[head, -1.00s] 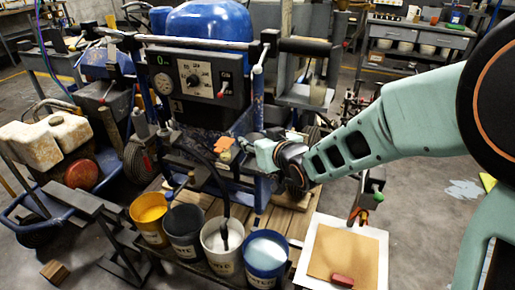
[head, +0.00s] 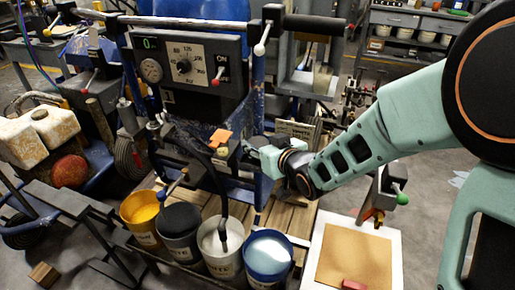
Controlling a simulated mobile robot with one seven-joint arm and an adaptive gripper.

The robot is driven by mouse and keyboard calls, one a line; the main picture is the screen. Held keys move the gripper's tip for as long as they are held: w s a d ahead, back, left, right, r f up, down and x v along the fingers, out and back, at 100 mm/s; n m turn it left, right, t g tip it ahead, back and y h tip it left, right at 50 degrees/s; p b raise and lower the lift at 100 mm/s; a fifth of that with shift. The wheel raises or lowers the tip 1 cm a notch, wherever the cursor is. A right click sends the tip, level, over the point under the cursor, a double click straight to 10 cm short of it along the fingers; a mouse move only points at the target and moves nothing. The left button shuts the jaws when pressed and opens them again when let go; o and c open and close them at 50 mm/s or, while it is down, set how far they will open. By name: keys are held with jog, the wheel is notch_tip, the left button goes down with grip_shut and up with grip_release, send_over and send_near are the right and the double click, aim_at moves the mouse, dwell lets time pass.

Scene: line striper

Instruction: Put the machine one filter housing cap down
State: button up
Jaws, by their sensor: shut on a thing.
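My gripper (head: 247,148) reaches in from the right, in front of the blue-framed line striper (head: 262,80). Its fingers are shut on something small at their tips. I take this to be the filter housing cap, but its shape is too small and too covered to make out. A flat orange piece (head: 220,137) shows just left of the fingertips; I cannot tell whether it touches them. The filter housing itself cannot be told apart from the dark parts behind the gripper.
Below stand yellow (head: 139,209), dark (head: 180,232), white (head: 222,247) and blue (head: 268,256) paint buckets. A dark hose (head: 219,190) runs into the white one. A white-edged board with a tan sheet (head: 354,258) lies at right, a red block (head: 354,285) on it.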

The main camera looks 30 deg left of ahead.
jog(key=shift+f, duration=0.9)
jog(key=shift+r, duration=0.1)
jog(key=shift+s+f+b, duration=0.1)
jog(key=shift+f+b, duration=0.3)
jog(key=shift+b, duration=0.2)
jog(key=o, duration=0.9)
jog(key=shift+c, duration=0.2)
jog(key=shift+o, duration=1.3)
jog(key=shift+f, duration=0.15)
jog(key=shift+s, duration=0.1)
